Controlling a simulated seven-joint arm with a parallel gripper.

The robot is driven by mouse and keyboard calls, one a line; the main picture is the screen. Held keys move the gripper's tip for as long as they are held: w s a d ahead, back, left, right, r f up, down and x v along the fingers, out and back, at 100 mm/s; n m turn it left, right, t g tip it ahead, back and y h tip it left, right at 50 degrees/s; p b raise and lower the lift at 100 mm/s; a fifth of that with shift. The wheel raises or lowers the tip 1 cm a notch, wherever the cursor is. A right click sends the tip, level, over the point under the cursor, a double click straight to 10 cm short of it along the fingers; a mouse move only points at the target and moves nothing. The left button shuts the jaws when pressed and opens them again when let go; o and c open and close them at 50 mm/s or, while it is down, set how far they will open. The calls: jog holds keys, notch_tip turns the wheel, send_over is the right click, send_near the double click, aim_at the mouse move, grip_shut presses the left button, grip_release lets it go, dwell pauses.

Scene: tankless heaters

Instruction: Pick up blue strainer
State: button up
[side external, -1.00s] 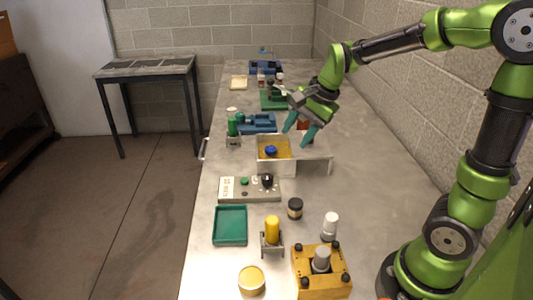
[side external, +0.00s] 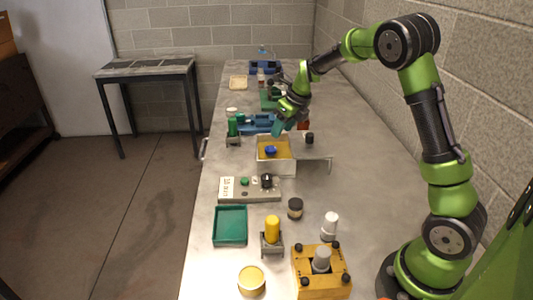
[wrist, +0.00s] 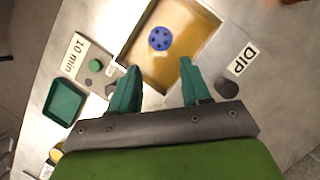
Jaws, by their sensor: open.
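The blue strainer (side external: 270,150) is a small round blue piece with holes, lying in a square metal tank (side external: 276,168) with a yellow-orange inside. In the wrist view the strainer (wrist: 160,38) shows ahead of the fingers, near the far part of the tank. My gripper (side external: 277,129) is above and just behind the tank in the side view, tilted down. In the wrist view my gripper (wrist: 157,75) has its two teal fingers apart with nothing between them.
A "10 min" timer panel (side external: 249,189) stands in front of the tank, with a green tray (side external: 230,225) nearer. A "DIP" plate (wrist: 240,60) adjoins the tank. Blue and green fixtures stand behind it. The bench's right side is mostly clear.

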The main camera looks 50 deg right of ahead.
aim_at(271, 148)
jog(key=x, duration=0.6)
jog(key=shift+r, duration=0.1)
jog(key=shift+w+x, duration=0.15)
jog(key=shift+x, duration=1.25)
jog(key=shift+w+x, duration=0.2)
jog(key=shift+x, duration=1.2)
jog(key=shift+d+r, duration=0.1)
jog(key=shift+r, duration=0.05)
